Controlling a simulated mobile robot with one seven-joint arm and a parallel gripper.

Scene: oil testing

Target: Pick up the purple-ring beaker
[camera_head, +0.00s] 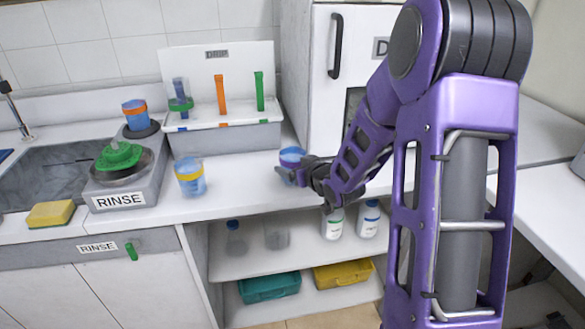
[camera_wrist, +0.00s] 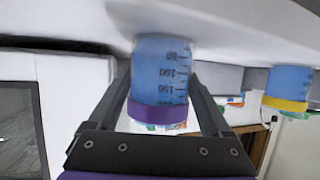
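The purple-ring beaker (camera_head: 292,154) stands upright near the middle of the counter, partly hidden by my gripper (camera_head: 298,172). In the wrist view, which is upside down, the blue beaker with measuring marks (camera_wrist: 160,75) and its purple ring lie between the two dark fingers of my gripper (camera_wrist: 160,80). The fingers reach along both sides, with their tips close to the beaker's walls. I cannot tell whether they touch it. The beaker's base appears to be at the counter surface.
A yellow-ring beaker (camera_head: 190,178) stands to the left on the counter; the wrist view shows it too (camera_wrist: 288,85). A drip rack (camera_head: 218,138) is behind, a rinse station (camera_head: 125,180) farther left, a white cabinet (camera_head: 338,20) behind my arm. Bottles (camera_head: 334,224) stand on the shelf below.

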